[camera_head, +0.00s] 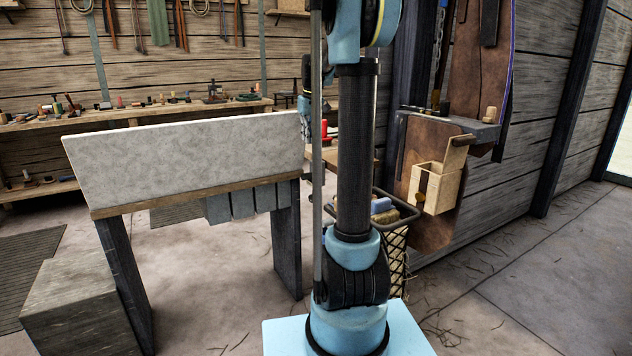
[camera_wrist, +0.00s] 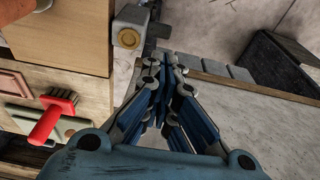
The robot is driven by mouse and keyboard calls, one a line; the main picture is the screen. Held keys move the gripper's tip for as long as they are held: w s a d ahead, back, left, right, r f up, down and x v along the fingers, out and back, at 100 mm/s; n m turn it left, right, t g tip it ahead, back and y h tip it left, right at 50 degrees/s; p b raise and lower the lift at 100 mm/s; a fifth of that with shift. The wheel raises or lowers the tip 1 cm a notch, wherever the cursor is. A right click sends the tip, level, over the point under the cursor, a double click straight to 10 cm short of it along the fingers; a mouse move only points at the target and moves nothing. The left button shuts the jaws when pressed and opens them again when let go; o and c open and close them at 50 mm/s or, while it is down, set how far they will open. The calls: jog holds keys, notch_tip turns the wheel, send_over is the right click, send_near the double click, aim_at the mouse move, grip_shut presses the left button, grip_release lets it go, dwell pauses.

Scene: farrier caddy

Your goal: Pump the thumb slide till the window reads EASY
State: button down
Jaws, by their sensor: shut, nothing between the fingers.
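In the wrist view my gripper (camera_wrist: 166,65) is shut and empty, its fingers drawn together. Just beyond and left of the fingertips is a grey block with a round brass-coloured disc (camera_wrist: 128,38). It sits by the edge of a wooden box-like surface. I cannot tell whether it is the thumb slide's device. No window reading EASY or any other word is legible in either view. In the head view my gripper (camera_head: 306,112) shows small beside the right end of the pale slab, partly hidden by my arm.
A pale slab (camera_head: 185,155) stands on a dark-legged bench. A red-handled brush (camera_wrist: 50,122) lies left of my gripper. A grey block (camera_head: 82,305) stands front left.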

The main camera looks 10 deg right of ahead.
jog(key=c, duration=2.3)
grip_release()
jog(key=o, duration=0.5)
jog(key=shift+c, duration=0.2)
jog(key=o, duration=0.5)
jog(key=shift+s+a+f+n, duration=0.15)
jog(key=shift+a+n, duration=0.1)
jog(key=shift+n, duration=0.25)
jog(key=s+a+n+h, duration=0.3)
jog(key=a+n, duration=0.2)
jog(key=n, duration=0.7)
jog(key=n+t+h, duration=0.1)
jog(key=n, duration=0.4)
send_near(304, 174)
jog(key=x, duration=0.9)
jog(key=shift+w+f, duration=0.2)
jog(key=shift+w, duration=0.05)
